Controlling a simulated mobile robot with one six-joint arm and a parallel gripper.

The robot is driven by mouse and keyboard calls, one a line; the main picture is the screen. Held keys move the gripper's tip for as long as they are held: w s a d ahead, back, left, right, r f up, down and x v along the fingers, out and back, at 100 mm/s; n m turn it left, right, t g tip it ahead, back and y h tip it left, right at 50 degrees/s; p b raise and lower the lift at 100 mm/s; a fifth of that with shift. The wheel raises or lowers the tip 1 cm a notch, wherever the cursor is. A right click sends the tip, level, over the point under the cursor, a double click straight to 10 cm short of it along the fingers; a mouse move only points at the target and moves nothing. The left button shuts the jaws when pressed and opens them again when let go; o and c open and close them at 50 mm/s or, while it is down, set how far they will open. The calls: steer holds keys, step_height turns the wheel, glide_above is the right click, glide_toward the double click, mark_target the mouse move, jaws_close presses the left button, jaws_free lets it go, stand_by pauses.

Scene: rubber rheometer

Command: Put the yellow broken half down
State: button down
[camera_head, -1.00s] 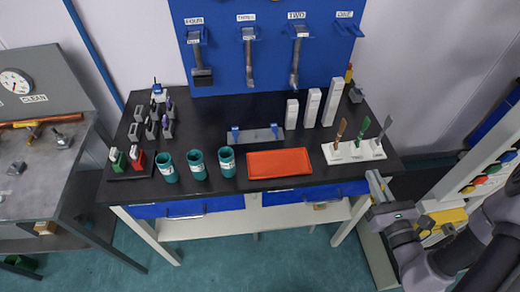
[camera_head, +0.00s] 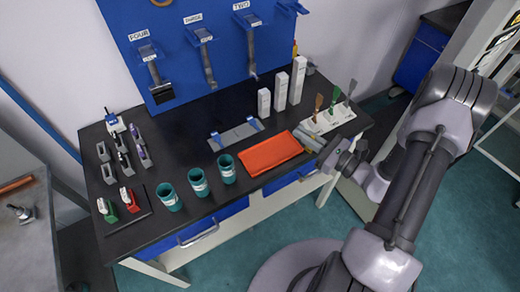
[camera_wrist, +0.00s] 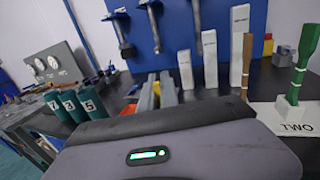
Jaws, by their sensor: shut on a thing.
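My gripper (camera_head: 318,142) is over the front right part of the bench, beside the right end of the orange-red tray (camera_head: 270,154). In the wrist view my gripper's grey fingers (camera_wrist: 158,92) stand close together past the dark wrist housing.
A white stand (camera_head: 328,120) with brown, green and grey upright pieces is close behind my gripper. White blocks (camera_head: 281,91) stand at the back. Teal cups (camera_head: 198,182) are left of the tray. A grey fixture with blue ends (camera_head: 236,134) lies behind it.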

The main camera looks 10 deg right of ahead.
steer(key=s+d, duration=0.1)
steer(key=d, duration=0.2)
steer(key=b, duration=0.2)
glide_above(264, 149)
steer(key=shift+s+d+f+n+g+y, duration=0.1)
steer(key=shift+f+n+g+y, duration=0.1)
steer(key=shift+f, duration=0.35)
steer(key=shift+d+f+n+g+y, duration=0.1)
steer(key=shift+f+g+y, duration=0.1)
steer(key=shift+f, duration=0.35)
steer(key=shift+a+f+b, duration=0.15)
steer(key=shift+f+b, duration=0.2)
steer(key=shift+f, duration=0.55)
steer(key=shift+a+f+b, duration=0.1)
steer(key=shift+f+b, duration=0.25)
steer(key=shift+f, duration=0.5)
steer(key=shift+f, duration=0.2)
steer(key=c, duration=1.6)
jaws_free()
